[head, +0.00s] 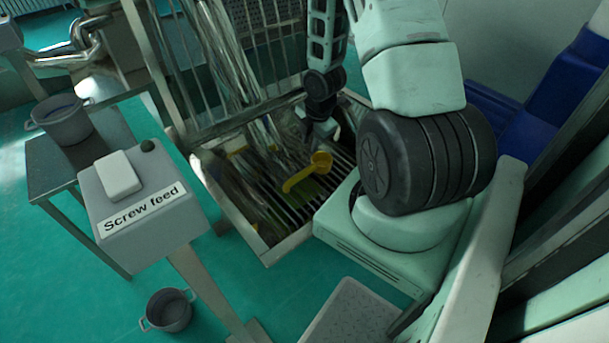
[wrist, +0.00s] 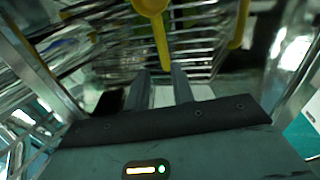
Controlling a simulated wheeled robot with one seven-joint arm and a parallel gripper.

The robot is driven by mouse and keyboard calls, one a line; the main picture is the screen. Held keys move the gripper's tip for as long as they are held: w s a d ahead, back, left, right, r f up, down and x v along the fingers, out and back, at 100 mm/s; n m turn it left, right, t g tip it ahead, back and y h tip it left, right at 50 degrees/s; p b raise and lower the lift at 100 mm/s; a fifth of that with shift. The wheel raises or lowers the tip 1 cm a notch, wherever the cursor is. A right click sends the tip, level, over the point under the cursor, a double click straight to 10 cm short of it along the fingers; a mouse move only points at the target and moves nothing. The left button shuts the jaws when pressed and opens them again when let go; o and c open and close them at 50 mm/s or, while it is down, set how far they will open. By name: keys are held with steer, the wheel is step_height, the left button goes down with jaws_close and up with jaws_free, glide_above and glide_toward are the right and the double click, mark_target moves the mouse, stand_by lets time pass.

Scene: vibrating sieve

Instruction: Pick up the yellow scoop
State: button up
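The yellow scoop (head: 308,173) is at the barred metal grate inside the sieve frame, its round cup at the upper right and its handle running to the lower left in the head view. My gripper (head: 317,128) is low over the grate, just above the cup end. In the wrist view the scoop's yellow handle (wrist: 162,45) runs from the top edge down toward the gap between my fingertips (wrist: 162,72). The fingers stand apart, with space on both sides of the handle's line. I see no clear contact.
The sieve's metal frame and side rails (head: 226,212) surround the grate. A grey "Screw feed" box (head: 150,235) stands at left. One grey pot (head: 62,122) is on a side table (head: 50,180); another pot (head: 168,310) is on the green floor.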

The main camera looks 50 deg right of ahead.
mark_target(303, 172)
steer(key=f, duration=0.3)
steer(key=w+f+b, duration=0.1)
steer(key=f, duration=0.3)
steer(key=w+f, duration=0.1)
steer(key=f, duration=0.3)
steer(key=shift+d+b, duration=0.2)
steer(key=shift+b, duration=0.2)
steer(key=shift+w+a+f+b, duration=0.1)
steer(key=shift+w+f+b, duration=0.1)
steer(key=shift+f, duration=0.7)
steer(key=shift+w+f+b, duration=0.1)
steer(key=shift+w+f, duration=0.05)
steer(key=shift+f, duration=0.7)
steer(key=shift+w+a+f+b, duration=0.1)
steer(key=shift+w+f, duration=0.1)
steer(key=shift+f, duration=0.7)
jaws_close()
